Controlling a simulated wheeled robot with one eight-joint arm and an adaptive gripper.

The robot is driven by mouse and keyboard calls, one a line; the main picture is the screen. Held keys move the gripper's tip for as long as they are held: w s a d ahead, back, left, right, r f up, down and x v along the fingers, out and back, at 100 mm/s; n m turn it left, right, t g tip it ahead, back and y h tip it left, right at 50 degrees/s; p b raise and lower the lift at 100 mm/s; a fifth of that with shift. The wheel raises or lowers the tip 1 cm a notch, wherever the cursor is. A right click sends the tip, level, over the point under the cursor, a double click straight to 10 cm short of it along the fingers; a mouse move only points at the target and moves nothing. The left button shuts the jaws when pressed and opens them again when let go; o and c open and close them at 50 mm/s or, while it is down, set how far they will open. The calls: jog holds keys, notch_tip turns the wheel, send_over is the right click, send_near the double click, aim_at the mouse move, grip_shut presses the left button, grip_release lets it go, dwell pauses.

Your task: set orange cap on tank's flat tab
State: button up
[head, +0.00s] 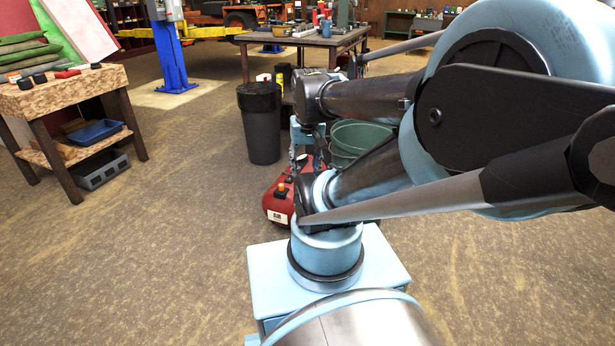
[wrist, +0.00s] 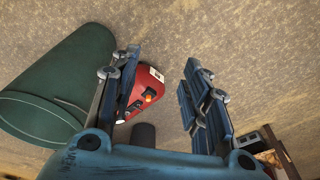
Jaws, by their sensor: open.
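The red tank (head: 274,207) lies on the floor in the head view, partly hidden behind my arm. A small orange cap (head: 282,188) shows on its upper side. In the wrist view the red tank (wrist: 152,78) shows between and beyond my fingers, with the orange cap (wrist: 150,95) on it near the left finger. My gripper (wrist: 161,64) is open and empty, its fingers wide apart. The cap is not between the finger pads in contact. I cannot make out the flat tab clearly. My arm hides much of the tank's right side in the head view.
A green tub (head: 362,137) stands behind the tank; it looms at left in the wrist view (wrist: 55,85). A black bin (head: 262,125) stands behind left. A wooden bench (head: 62,92) is at far left, a work table (head: 305,38) at back. Floor left of the tank is clear.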

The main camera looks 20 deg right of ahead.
jog(key=s+f+n, duration=0.1)
jog(key=s+f, duration=0.1)
jog(key=s, duration=0.1)
jog(key=shift+f, duration=0.2)
dwell(0.3)
jog(key=shift+w+f, duration=0.2)
jog(key=shift+w, duration=0.2)
dwell(0.4)
